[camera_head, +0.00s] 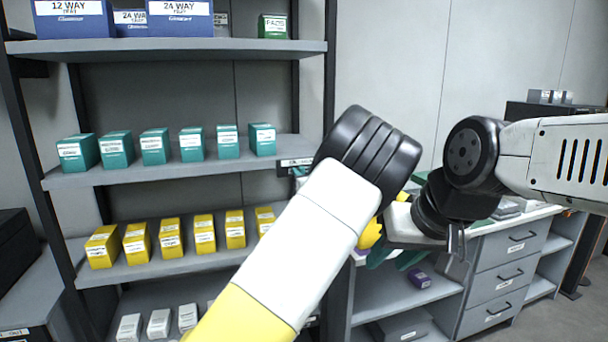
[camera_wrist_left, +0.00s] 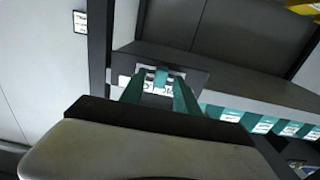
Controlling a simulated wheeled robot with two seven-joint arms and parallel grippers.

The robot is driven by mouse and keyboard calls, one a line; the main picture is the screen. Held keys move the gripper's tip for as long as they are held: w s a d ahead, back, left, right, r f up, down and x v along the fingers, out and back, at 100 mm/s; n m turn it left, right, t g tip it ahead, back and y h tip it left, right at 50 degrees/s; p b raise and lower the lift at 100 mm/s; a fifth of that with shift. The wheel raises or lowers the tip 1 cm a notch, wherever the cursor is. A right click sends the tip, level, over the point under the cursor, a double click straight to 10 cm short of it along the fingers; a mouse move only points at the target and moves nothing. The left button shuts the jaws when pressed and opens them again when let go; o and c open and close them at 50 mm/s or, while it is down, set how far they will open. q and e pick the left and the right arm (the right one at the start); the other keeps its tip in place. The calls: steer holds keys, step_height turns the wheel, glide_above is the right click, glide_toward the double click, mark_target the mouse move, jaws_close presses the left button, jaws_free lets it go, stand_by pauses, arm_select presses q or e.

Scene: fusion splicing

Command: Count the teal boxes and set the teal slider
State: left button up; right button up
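Several teal boxes (camera_head: 154,147) stand in a spaced row on the middle shelf in the head view. Some also show along the shelf in the left wrist view (camera_wrist_left: 265,124). A dark panel with a white label (camera_head: 296,162) sits at the right end of that shelf's edge; in the left wrist view small teal parts show on this label (camera_wrist_left: 160,84). My left gripper (camera_wrist_left: 160,82) has its two teal fingers apart in front of the label; whether they touch the slider is unclear. In the head view my left arm mostly hides it. My right gripper (camera_head: 397,258) is apart from the shelf, fingers seemingly spread and empty.
Yellow boxes (camera_head: 170,238) fill the shelf below, with white boxes (camera_head: 158,323) at the bottom. Blue trays (camera_head: 180,18) and a green box (camera_head: 272,26) stand on top. A grey drawer workbench (camera_head: 500,281) stands right, beneath my right arm.

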arm_select(q)
jaws_close()
stand_by(1.4)
